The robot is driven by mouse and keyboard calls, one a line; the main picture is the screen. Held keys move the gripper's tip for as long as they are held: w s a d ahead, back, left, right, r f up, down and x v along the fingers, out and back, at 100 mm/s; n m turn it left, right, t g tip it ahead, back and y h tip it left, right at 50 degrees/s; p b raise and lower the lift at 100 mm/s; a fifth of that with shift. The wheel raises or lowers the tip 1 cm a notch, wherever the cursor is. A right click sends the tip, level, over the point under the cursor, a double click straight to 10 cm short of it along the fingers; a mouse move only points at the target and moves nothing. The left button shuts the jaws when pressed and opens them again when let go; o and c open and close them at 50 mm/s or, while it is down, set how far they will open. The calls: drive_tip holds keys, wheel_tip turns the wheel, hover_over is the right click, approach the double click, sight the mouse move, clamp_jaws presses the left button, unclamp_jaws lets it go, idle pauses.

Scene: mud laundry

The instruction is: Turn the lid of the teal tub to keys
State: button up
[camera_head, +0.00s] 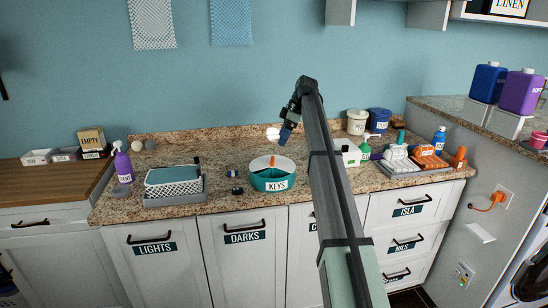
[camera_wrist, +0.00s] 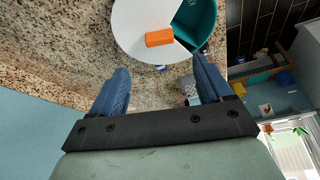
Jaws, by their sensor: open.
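The teal tub (camera_head: 270,182) stands on the granite counter near its front edge, with a KEYS label (camera_head: 276,185) on its front wall. Its round white lid (camera_head: 262,163) has an orange grip (camera_head: 272,161). In the wrist view the lid (camera_wrist: 135,25) has a wedge-shaped opening that shows the teal inside (camera_wrist: 195,22); the orange grip (camera_wrist: 159,38) lies near the lid's middle. My gripper (camera_head: 285,134) is above and behind the tub, its blue fingers apart and empty. In the wrist view my gripper (camera_wrist: 160,70) has the grip ahead, between the finger directions, not touching.
Left of the tub are small dark items (camera_head: 236,190), a basket (camera_head: 173,180) in a grey tray and a purple bottle (camera_head: 123,165). To the right, partly behind my arm, are a white box (camera_head: 350,154) and a tray of packets (camera_head: 424,170). Tubs (camera_head: 357,122) stand behind.

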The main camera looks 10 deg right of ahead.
sight(273, 158)
drive_tip(key=x, duration=1)
